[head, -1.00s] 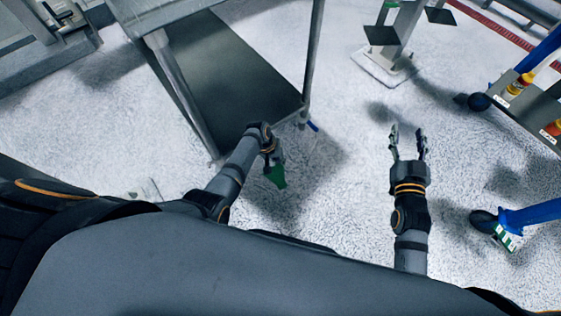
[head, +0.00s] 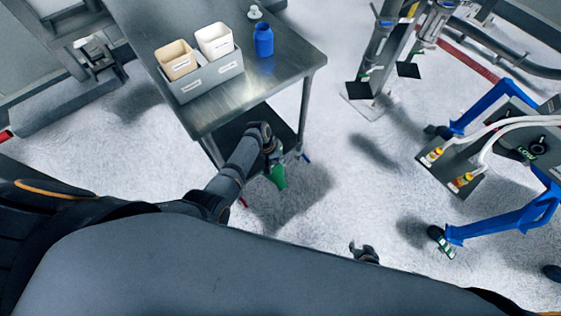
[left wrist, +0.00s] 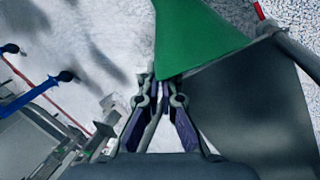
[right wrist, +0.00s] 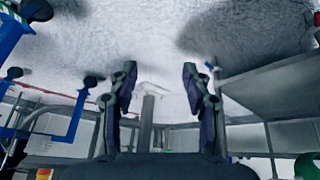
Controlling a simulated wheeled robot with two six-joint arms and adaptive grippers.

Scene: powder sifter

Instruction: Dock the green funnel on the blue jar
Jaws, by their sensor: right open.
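The blue jar (head: 263,40) stands upright on the steel table near its right edge in the head view. My left gripper (head: 272,152) is below and in front of the table top, shut on the green funnel (head: 278,177), well apart from the jar. In the left wrist view the fingertips (left wrist: 165,88) pinch the funnel (left wrist: 198,40), which spreads out beyond them. My right gripper (head: 363,253) is low in the head view, partly hidden by my body. In the right wrist view its fingers (right wrist: 161,85) are spread and empty.
A grey bin (head: 210,80) with a tan and a white container stands left of the jar on the steel table (head: 290,75). A small white item (head: 254,12) lies behind the jar. A blue-framed cart (head: 500,215) stands at the right. Open floor lies between table and cart.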

